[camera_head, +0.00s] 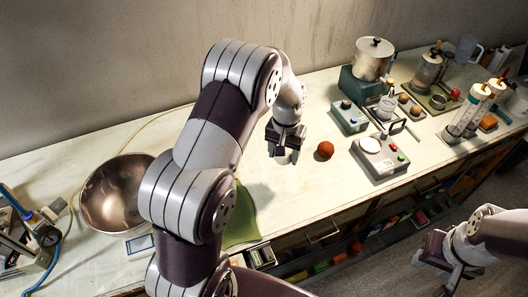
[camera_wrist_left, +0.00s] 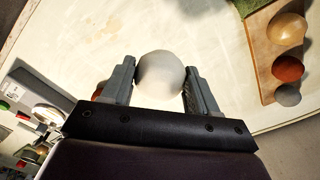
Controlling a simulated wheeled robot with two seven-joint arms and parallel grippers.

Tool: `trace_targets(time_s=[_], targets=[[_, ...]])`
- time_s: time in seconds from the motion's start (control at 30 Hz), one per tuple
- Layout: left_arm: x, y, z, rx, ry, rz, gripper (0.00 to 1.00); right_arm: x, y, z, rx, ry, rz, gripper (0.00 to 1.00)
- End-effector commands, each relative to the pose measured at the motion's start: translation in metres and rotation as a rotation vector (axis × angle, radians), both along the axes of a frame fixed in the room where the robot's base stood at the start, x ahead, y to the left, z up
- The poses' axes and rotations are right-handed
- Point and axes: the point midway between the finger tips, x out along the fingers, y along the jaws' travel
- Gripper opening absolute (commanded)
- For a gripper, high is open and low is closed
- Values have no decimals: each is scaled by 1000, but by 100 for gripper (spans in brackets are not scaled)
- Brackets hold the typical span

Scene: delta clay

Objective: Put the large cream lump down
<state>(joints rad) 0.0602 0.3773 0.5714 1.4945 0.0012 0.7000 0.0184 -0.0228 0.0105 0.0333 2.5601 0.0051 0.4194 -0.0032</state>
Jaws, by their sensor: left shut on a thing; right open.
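My left gripper (camera_head: 286,152) is over the middle of the worktable and shut on the large cream lump. In the left wrist view the pale, round lump (camera_wrist_left: 160,74) sits between the two fingers (camera_wrist_left: 160,88). In the head view the lump (camera_head: 283,159) is mostly hidden by the gripper. I cannot tell whether it touches the tabletop (camera_head: 310,190). My right gripper (camera_head: 445,264) is open and empty, off the front edge of the table at the lower right.
A reddish-brown ball (camera_head: 324,150) lies just right of the left gripper, near a scale (camera_head: 380,156). A metal bowl (camera_head: 117,193) and green cloth (camera_head: 241,222) are to the left. A wooden board (camera_wrist_left: 262,62) holds several lumps.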

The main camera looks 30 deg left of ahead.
Motion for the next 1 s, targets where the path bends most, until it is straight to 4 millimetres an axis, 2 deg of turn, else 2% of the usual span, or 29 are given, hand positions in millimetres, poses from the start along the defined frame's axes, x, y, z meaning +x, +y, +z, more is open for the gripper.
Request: trace_targets(time_s=[0.03, 0.1, 0.27, 0.53, 0.87, 0.9, 0.97, 1.0], targets=[[-2, 15, -4, 0, 3, 7, 24, 0, 0, 9, 0, 0, 0, 43], [-4, 34, -15, 0, 3, 6, 24, 0, 0, 14, 0, 0, 0, 43], [-5, 59, -33, 0, 0, 2, 24, 0, 0, 19, 0, 0, 0, 43], [-6, 62, -73, 0, 1, -2, 24, 0, 0, 32, 0, 0, 0, 43], [-5, 62, -80, 0, -2, -1, 24, 0, 0, 28, 0, 0, 0, 43], [-5, 62, -80, 0, -1, -1, 62, 0, 0, 28, 0, 0, 0, 43], [-5, 62, -79, 0, -1, -1, 82, 0, 0, 29, 0, 0, 0, 43], [-5, 62, -79, 0, -1, -1, 85, 0, 0, 29, 0, 0, 0, 43]])
